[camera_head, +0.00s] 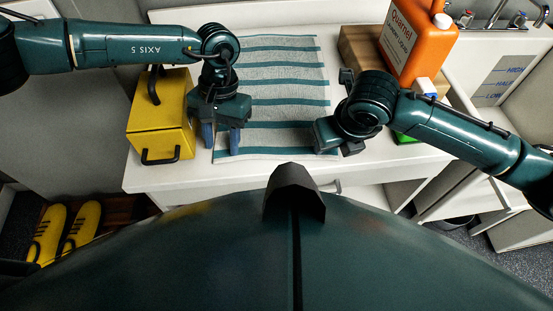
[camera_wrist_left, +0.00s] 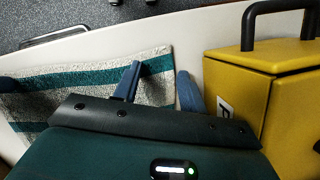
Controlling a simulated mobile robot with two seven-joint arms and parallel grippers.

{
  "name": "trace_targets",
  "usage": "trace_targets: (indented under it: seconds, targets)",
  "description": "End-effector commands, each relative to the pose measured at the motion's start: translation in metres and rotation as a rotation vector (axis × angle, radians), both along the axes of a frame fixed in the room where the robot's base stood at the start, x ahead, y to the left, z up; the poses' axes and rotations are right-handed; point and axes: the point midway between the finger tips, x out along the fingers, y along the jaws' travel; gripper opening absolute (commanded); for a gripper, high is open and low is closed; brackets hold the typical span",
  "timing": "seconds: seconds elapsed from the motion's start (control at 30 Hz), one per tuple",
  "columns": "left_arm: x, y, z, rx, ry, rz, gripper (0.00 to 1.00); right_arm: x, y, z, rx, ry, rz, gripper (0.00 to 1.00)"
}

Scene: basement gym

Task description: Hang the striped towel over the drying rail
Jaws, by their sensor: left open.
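The striped towel (camera_head: 285,92), grey-white with teal stripes, lies flat on the white counter. It also shows in the left wrist view (camera_wrist_left: 60,85). My left gripper (camera_head: 221,144) is open, its blue fingers pointing down at the towel's left edge. In the left wrist view, one finger is over the towel and the other is just past its edge, beside my open left gripper (camera_wrist_left: 157,88); I cannot tell whether they touch it. My right gripper (camera_head: 335,138) is at the towel's near right corner; its jaw opening is unclear. I cannot identify a drying rail in either view.
A yellow box (camera_head: 160,125) with black handles stands close left of my left gripper. An orange canister (camera_head: 418,40) and a wooden block (camera_head: 358,48) stand at the back right. The counter (camera_head: 170,176) has a drawer handle in front. Yellow shoes (camera_head: 65,232) are on the floor.

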Motion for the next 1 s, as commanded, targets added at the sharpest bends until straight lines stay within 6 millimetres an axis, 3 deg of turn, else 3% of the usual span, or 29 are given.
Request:
trace_targets:
  seconds: [0.17,1.0]
  targets:
    - [-0.0002,0.0001,-0.0015,0.0,0.001,0.0,0.42,-0.0006,-0.0004,-0.002,-0.002,0.003,0.0,0.42]
    - [-0.0005,0.0012,-0.0025,0.004,0.002,0.0,0.08,-0.0006,-0.0019,-0.0031,-0.007,0.005,-0.002,0.08]
